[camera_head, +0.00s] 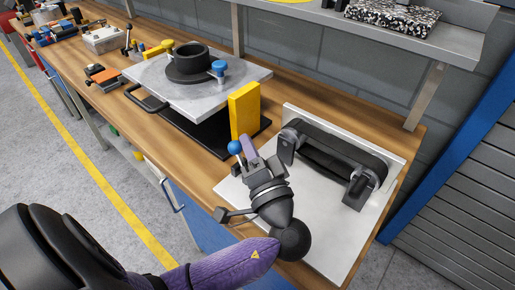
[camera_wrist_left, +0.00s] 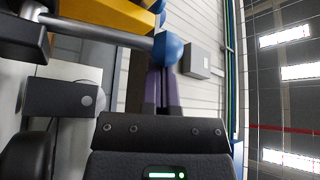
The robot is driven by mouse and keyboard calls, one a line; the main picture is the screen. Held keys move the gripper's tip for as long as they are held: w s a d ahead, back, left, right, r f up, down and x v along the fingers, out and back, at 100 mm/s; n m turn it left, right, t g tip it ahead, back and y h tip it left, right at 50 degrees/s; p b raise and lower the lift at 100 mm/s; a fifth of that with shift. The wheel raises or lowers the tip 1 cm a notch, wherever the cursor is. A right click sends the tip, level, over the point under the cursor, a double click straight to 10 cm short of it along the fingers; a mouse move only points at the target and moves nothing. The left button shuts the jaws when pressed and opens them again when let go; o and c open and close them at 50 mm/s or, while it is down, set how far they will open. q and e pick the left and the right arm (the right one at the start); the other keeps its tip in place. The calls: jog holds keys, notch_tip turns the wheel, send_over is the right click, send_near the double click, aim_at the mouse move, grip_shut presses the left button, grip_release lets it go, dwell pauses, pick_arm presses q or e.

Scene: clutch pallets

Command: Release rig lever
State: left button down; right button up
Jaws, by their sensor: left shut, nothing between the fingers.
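The rig lever's blue ball knob (camera_head: 235,147) shows in the head view at the base of an upright yellow block (camera_head: 244,110). In the left wrist view the blue knob (camera_wrist_left: 168,50) sits on the end of a grey metal rod (camera_wrist_left: 95,31). My left gripper (camera_head: 248,145) has its purple fingers shut together and empty, close beside the knob. In the left wrist view the left gripper (camera_wrist_left: 162,85) has its fingertips at the knob; I cannot tell whether they touch. The lever's rod is hidden in the head view. My right gripper is not in view.
A grey plate (camera_head: 150,75) with a black flanged cylinder (camera_head: 187,64) and a blue knob (camera_head: 218,68) stands left of the yellow block. A black handled fixture (camera_head: 335,155) stands on a pale panel (camera_head: 310,215) to the right. A shelf (camera_head: 400,37) overhangs the back.

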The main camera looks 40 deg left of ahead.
pick_arm(q)
jog(key=shift+s+f+n+y+b, duration=0.25)
jog(key=shift+s+n+y+b, duration=0.25)
jog(key=shift+n+b, duration=0.35)
jog(key=shift+s+r+n+b, duration=0.1)
jog(key=shift+s+n+b, duration=0.2)
jog(key=shift+n+b, duration=0.05)
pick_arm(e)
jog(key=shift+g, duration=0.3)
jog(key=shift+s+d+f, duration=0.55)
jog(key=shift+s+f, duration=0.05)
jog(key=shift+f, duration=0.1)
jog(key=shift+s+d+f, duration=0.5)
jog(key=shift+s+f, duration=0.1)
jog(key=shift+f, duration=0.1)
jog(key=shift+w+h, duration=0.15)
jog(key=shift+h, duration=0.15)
